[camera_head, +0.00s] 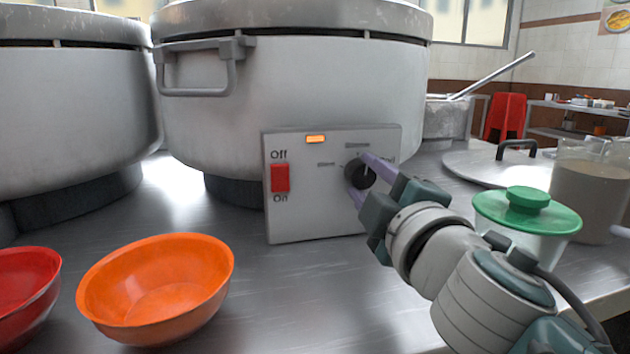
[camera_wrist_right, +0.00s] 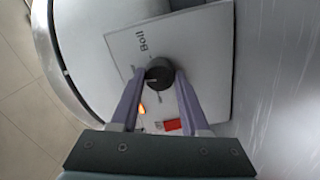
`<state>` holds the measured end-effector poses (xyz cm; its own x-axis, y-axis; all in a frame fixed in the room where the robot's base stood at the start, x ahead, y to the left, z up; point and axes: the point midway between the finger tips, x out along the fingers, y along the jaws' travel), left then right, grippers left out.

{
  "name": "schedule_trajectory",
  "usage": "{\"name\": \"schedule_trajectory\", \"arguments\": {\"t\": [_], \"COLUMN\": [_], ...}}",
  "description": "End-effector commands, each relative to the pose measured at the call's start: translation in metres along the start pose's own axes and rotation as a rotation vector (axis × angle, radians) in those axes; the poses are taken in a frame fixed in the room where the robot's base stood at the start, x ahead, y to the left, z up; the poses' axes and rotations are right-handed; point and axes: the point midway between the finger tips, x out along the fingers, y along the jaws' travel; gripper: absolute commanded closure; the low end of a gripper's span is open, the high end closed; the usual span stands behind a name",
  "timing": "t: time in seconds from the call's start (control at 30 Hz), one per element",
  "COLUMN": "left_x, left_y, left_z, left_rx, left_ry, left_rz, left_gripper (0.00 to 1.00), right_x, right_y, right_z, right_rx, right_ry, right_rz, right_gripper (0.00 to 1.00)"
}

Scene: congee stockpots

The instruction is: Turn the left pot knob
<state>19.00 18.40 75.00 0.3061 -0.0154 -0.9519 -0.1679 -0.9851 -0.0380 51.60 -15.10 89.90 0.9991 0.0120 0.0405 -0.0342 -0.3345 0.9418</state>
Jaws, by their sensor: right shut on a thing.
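A large grey stockpot (camera_head: 300,95) stands in the middle of the head view, with a control panel (camera_head: 318,215) on its front. The panel carries a black round knob (camera_head: 360,173), a red Off/On switch (camera_head: 280,178) and a lit orange lamp (camera_head: 316,139). My right gripper (camera_head: 361,178) is at the panel, its purple fingers on either side of the knob and shut on it. The right wrist view shows the knob (camera_wrist_right: 159,72) between the two fingertips, with the word "Boll" or "Boil" printed beside it. My left gripper is not in view.
A second large pot (camera_head: 70,110) stands at the left. An orange bowl (camera_head: 155,285) and a red bowl (camera_head: 25,290) sit in front on the metal counter. A green-lidded container (camera_head: 527,215), a pitcher (camera_head: 585,190) and a flat lid (camera_head: 490,168) are at the right.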

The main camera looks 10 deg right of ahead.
Motion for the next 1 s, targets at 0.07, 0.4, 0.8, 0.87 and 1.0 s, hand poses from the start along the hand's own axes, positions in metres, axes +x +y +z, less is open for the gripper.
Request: {"name": "schedule_trajectory", "arguments": {"t": [0.07, 0.4, 0.8, 0.87, 1.0], "left_x": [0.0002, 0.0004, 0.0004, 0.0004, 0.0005], "left_y": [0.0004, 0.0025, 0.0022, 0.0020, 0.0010], "left_z": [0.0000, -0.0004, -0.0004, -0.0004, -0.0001], "left_rx": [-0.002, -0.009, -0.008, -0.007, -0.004], "left_ry": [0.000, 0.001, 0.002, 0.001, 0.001], "left_rz": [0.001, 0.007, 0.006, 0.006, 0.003], "left_gripper": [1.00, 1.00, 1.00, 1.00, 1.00], "right_x": [0.0002, 0.0002, 0.0002, 0.0002, 0.0002], "right_y": [0.0008, 0.0009, 0.0010, 0.0010, 0.0008], "right_z": [-0.0008, -0.0010, -0.0010, -0.0010, -0.0008], "right_rx": [-0.042, -0.137, -0.146, -0.145, -0.145], "right_ry": [0.004, 0.009, 0.010, 0.010, 0.009], "right_rz": [0.002, 0.003, 0.003, 0.003, 0.003], "right_gripper": [1.00, 1.00, 1.00, 0.53, 0.38]}}
